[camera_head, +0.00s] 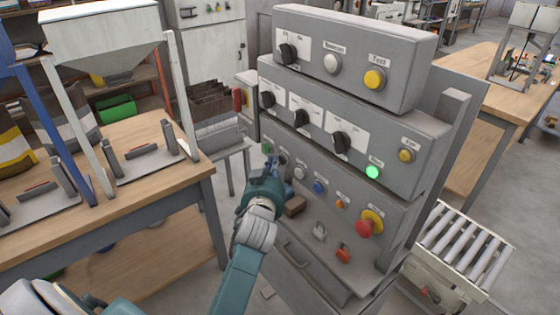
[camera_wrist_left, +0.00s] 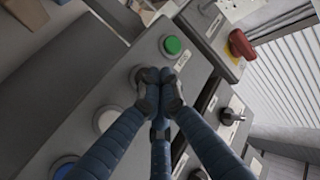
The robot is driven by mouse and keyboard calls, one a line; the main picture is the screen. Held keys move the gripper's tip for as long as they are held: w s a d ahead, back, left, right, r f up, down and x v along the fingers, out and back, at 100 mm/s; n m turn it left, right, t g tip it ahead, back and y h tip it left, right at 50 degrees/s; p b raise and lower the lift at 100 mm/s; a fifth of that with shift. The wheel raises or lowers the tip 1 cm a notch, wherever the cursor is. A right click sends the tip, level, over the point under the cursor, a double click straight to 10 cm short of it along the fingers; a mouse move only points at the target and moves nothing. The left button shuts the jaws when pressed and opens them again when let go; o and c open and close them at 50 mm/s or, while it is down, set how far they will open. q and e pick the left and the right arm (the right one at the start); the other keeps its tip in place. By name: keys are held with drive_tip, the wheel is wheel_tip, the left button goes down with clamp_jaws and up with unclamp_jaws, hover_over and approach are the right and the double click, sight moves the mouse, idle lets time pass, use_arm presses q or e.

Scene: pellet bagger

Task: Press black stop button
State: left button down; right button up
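The black stop button (camera_head: 283,159) sits in the lower button row of the grey control panel, between a green button (camera_head: 267,148) and a white one (camera_head: 299,173). My left gripper (camera_head: 270,168) is in front of this left end of the row. In the left wrist view the fingertips of my left gripper (camera_wrist_left: 161,82) are together and look empty. They overlap the button beside the green button (camera_wrist_left: 172,45) and hide most of it; only part of its rim (camera_wrist_left: 136,74) shows. I cannot tell whether they touch it. My right gripper is not in view.
A blue button (camera_head: 319,186), an orange one (camera_head: 340,203) and a red emergency stop (camera_head: 369,226) continue the row rightward. Black rotary knobs (camera_head: 302,118) sit above. A red handle (camera_wrist_left: 240,44) is near the green button. A workbench (camera_head: 110,205) stands left, a roller conveyor (camera_head: 460,245) right.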

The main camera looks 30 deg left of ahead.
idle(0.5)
use_arm(q)
drive_tip(key=shift+w+d, duration=0.2)
drive_tip(key=shift+w, duration=0.2)
idle(0.4)
drive_tip(key=shift+s+a+p, duration=0.15)
drive_tip(key=shift+s+p, duration=0.2)
drive_tip(key=shift+s, duration=0.1)
drive_tip(key=s+a+p, duration=0.2)
drive_tip(key=s, duration=0.3)
drive_tip(key=shift+s+a+p, duration=0.2)
drive_tip(key=shift+s+p, duration=0.05)
drive_tip(key=shift+p, duration=0.15)
